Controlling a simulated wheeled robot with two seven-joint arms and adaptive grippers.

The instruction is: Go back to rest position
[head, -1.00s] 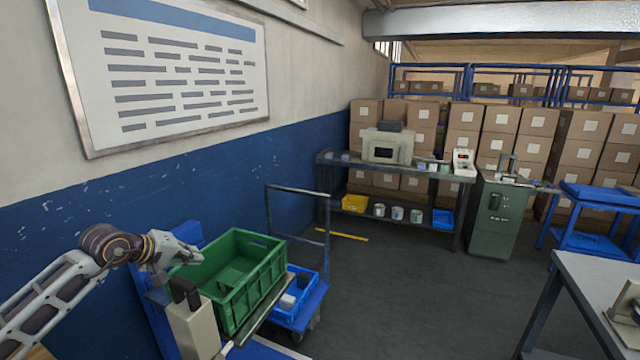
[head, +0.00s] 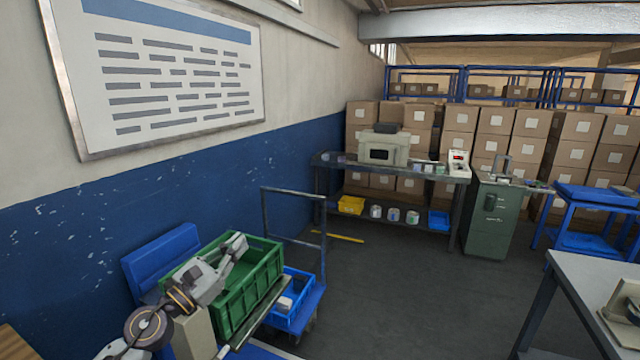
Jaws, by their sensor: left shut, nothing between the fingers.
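My left gripper (head: 236,245) is in the head view at the lower left, in front of and over the green crate (head: 262,280). Its fingers are shut and hold nothing. The arm comes up from the bottom left, and it hides part of the crate's near left side and inside. I cannot tell whether the gripper touches the crate. My right gripper is not in view.
A blue crate (head: 301,312) sits on a blue cart (head: 313,300) just right of the green crate. A dark workbench (head: 335,168) with devices, a green cabinet (head: 492,220) and stacked cartons (head: 545,122) stand behind. The middle floor is clear. A grey table (head: 585,275) is at the right.

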